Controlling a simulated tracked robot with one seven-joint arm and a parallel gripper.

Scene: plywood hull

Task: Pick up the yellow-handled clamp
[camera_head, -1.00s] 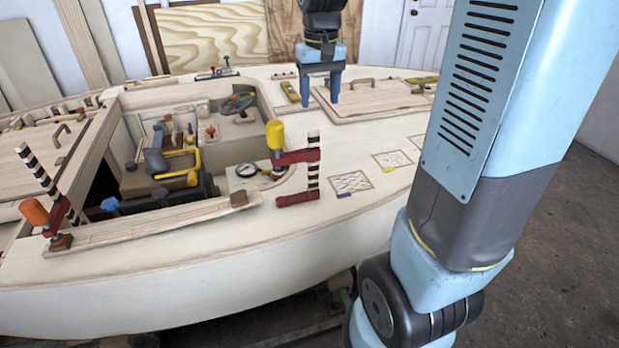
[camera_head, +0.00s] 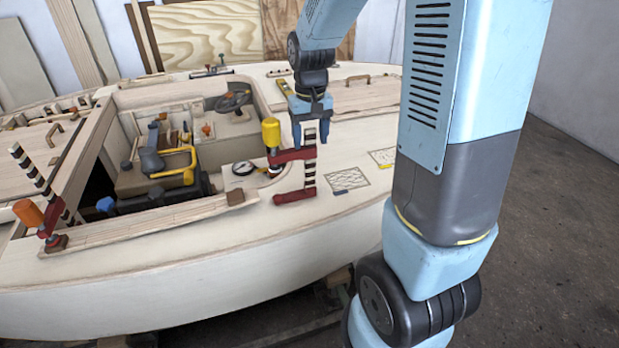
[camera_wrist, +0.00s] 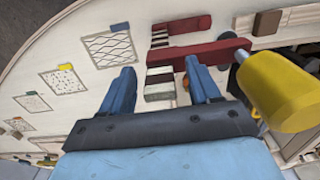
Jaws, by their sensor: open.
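The yellow-handled clamp (camera_head: 292,156) stands on the pale deck beside the cockpit opening. It has red jaws, a black-and-white striped bar and a yellow handle (camera_head: 271,132). My gripper (camera_head: 310,138) is above and at the striped bar's upper end in the head view, its fingers pointing down. In the wrist view, my open gripper (camera_wrist: 165,85) has its two blue fingers spread, with the striped bar (camera_wrist: 159,84) showing between them. The yellow handle (camera_wrist: 282,90) is to the right of the fingers. I cannot tell whether the fingers touch the clamp.
An orange-handled clamp (camera_head: 40,220) stands at the left cockpit edge. The cockpit holds a steering wheel (camera_head: 233,100) and a yellow-handled tool (camera_head: 177,165). A round gauge (camera_head: 243,168) lies close to the yellow-handled clamp. Patterned patches (camera_head: 346,180) lie on the open deck to its right.

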